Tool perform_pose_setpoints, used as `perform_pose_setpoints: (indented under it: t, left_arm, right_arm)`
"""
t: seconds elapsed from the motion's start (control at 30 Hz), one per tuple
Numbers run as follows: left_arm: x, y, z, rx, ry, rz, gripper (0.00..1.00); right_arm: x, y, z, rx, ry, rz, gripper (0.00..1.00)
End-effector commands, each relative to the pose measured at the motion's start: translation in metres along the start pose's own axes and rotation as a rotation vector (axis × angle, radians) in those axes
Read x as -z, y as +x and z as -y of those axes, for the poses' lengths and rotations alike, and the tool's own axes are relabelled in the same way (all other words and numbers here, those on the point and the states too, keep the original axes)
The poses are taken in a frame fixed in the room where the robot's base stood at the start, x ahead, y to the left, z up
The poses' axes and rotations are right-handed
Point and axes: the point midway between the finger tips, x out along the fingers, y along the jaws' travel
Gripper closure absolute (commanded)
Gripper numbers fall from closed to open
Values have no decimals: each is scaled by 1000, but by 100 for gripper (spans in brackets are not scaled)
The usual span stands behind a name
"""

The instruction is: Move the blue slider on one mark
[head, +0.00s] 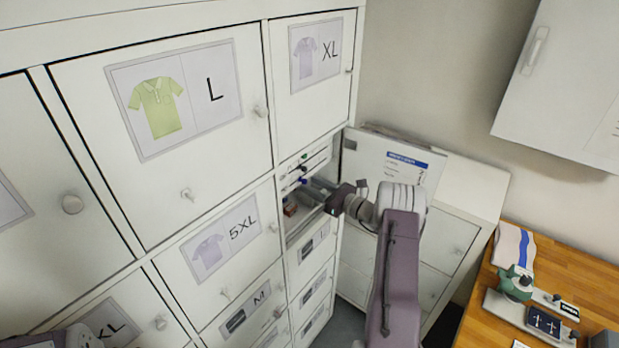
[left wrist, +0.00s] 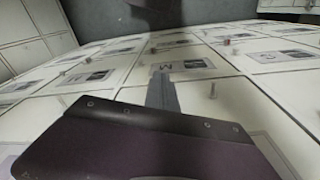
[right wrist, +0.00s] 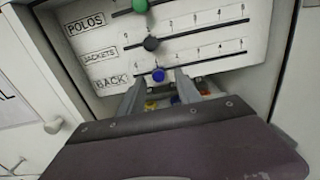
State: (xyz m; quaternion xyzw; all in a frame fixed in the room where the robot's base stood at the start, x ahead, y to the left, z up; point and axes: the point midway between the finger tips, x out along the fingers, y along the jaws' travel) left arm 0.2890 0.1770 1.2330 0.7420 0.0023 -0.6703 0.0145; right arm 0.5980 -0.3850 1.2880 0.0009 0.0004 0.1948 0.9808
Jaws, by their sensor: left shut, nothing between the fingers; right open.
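The blue slider (right wrist: 158,75) is a round knob on the lowest rail, labelled BACK, toward its left part. Its exact mark is too small to tell. It also shows in the head view (head: 303,181). My right gripper (right wrist: 158,90) is open, with one fingertip on each side of the blue slider and slightly below it. I cannot tell whether they touch it. In the head view my right gripper (head: 318,186) reaches into the open cabinet niche. My left gripper (left wrist: 162,92) is shut and empty, in front of lower cabinet doors.
A dark slider (right wrist: 151,43) on the JACKETS rail and a green slider (right wrist: 140,6) on the POLOS rail sit above. Small coloured things (head: 290,208) lie in the niche below. A wooden table (head: 480,304) stands at the right.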

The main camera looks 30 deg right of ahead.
Motion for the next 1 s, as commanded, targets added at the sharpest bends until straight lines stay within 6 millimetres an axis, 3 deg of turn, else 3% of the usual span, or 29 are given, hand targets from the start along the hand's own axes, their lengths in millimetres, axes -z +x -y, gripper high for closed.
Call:
perform_pose_setpoints:
  t: [0.13,0.37,0.53,1.0]
  left_arm:
    - [1,-8,0,0,0,0,100]
    - [1,-7,0,0,0,0,100]
    - [1,-7,0,0,0,0,100]
    - [1,-7,0,0,0,0,100]
  right_arm:
    - [-1,13,0,0,0,0,60]
    - [1,14,0,0,0,-1,60]
    - [1,14,0,0,0,-1,100]
    - [2,14,0,0,1,-3,100]
